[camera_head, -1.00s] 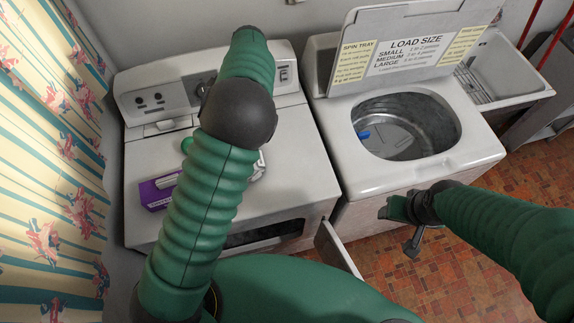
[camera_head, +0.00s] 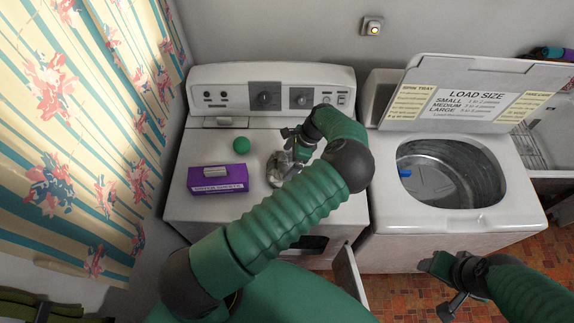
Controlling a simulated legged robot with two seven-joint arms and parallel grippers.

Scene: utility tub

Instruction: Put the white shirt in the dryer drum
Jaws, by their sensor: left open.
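The dryer (camera_head: 188,213) is the white machine on the left. Its door (camera_head: 347,272) stands open at the front. Only a sliver of the dark drum opening (camera_head: 314,243) shows behind my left arm. No white shirt can be made out. My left gripper (camera_head: 287,146) is open above the dryer top, close to a shiny grey-clear item (camera_head: 278,172); I cannot tell whether they touch. My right gripper (camera_head: 430,262) is low in front of the washer, and its jaw state is unclear.
A purple box (camera_head: 218,181) and a green ball (camera_head: 241,145) sit on the dryer top. The washer (camera_head: 385,210) has its lid (camera_head: 470,92) raised, with a blue item (camera_head: 404,172) in its tub. A sink (camera_head: 552,135) stands at right. A floral curtain (camera_head: 90,130) hangs at left.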

